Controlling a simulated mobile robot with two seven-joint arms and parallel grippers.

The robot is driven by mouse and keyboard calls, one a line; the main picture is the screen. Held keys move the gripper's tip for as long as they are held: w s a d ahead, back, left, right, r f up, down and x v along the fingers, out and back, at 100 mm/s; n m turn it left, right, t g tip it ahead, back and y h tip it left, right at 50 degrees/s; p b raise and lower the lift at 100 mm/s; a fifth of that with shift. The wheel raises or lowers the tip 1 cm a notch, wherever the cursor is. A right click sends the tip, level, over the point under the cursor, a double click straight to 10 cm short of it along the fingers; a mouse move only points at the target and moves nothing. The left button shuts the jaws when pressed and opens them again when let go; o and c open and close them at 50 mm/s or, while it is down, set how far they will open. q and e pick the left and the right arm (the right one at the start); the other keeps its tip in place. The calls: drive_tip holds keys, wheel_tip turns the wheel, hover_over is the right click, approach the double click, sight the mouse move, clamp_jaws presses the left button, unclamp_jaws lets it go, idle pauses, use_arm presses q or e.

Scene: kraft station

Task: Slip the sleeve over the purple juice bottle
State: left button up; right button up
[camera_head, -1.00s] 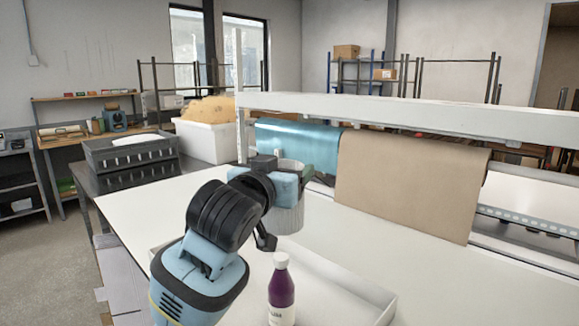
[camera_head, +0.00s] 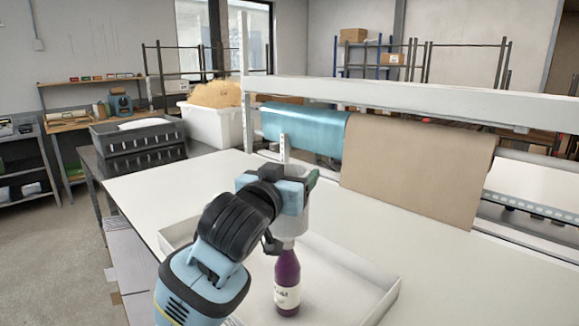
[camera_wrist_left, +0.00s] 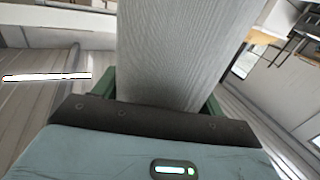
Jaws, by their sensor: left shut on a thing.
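The purple juice bottle (camera_head: 287,281), with a white label, stands upright in the shallow white tray (camera_head: 345,262). The grey-white sleeve (camera_head: 296,222) is in my left gripper (camera_head: 291,200), which is shut on it. The sleeve is above the bottle in the head view, its lower edge at the bottle's cap; I cannot tell whether the cap is inside it. In the left wrist view the sleeve (camera_wrist_left: 185,50) fills the middle as a ribbed pale surface between the green fingers. My right gripper is not in view.
A rack with a blue roll (camera_head: 305,128) and a brown paper roll (camera_head: 415,165) stands behind the tray under a white beam (camera_head: 400,95). A dark grey crate (camera_head: 138,140) and a white bin (camera_head: 210,125) are at the back left. The white tabletop (camera_head: 190,185) is clear around the tray.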

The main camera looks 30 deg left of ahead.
use_arm(q)
drive_tip(key=f, duration=0.1)
drive_tip(key=b, duration=0.1)
hover_over(289, 258)
drive_tip(key=w+a, duration=0.1)
drive_tip(key=w, duration=0.2)
drive_tip(key=shift+s+f, duration=0.15)
drive_tip(key=shift+f, duration=1.2)
drive_tip(key=shift+s+f, duration=0.1)
drive_tip(key=shift+f, duration=1.2)
drive_tip(key=shift+f+b, duration=1.35)
drive_tip(key=shift+f, duration=2.4)
drive_tip(key=shift+f+b, duration=1.1)
drive_tip(key=shift+f, duration=1.75)
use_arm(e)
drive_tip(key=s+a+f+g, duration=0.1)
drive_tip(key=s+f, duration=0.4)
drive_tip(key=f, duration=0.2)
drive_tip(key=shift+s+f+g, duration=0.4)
use_arm(q)
drive_tip(key=o, duration=0.7)
drive_tip(key=shift+o, duration=0.2)
drive_tip(key=shift+r, duration=0.1)
